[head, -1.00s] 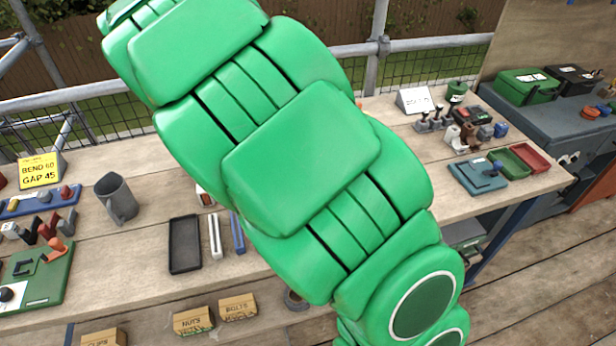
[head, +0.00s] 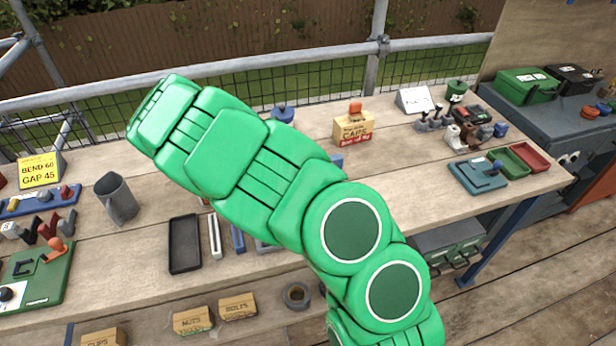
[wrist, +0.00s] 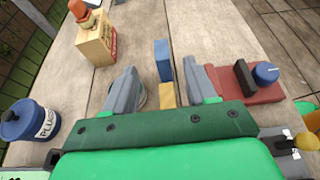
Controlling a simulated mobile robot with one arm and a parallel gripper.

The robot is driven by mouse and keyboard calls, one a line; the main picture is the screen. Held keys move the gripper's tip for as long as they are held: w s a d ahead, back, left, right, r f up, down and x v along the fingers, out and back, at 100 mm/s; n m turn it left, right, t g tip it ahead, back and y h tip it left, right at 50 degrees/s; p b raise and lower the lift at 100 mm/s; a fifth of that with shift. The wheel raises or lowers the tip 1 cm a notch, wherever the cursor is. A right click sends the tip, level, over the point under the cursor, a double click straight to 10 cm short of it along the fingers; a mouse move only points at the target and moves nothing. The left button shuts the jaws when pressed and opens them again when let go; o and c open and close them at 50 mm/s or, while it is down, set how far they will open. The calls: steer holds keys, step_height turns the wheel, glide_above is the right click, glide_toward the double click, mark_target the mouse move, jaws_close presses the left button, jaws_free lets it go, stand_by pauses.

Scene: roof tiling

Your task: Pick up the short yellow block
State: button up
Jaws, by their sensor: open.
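In the wrist view, a short yellow block (wrist: 167,94) lies on the wooden bench between the fingers of my gripper (wrist: 160,68). Its near end is cut off by the gripper's green body. A longer blue block (wrist: 162,60) stands just beyond it, also between the fingers. The fingers are apart and touch neither block as far as I can see. In the head view my green arm hides the yellow block and my gripper. A small blue piece (head: 337,160) shows just past the arm.
A CAPS box (wrist: 95,42) with an orange top stands left of the fingers. A blue PLUGS tin (wrist: 30,121) is further left. A red base with a blue knob (wrist: 250,82) sits close to the right finger. Bare bench lies beyond the blue block.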

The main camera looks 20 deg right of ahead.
steer(key=shift+f, duration=1.85)
step_height(320, 180, down, 3)
steer(key=shift+d, duration=0.1)
steer(key=shift+x, duration=1.35)
steer(key=shift+r, duration=0.15)
steer(key=c, duration=1)
steer(key=shift+c, duration=0.2)
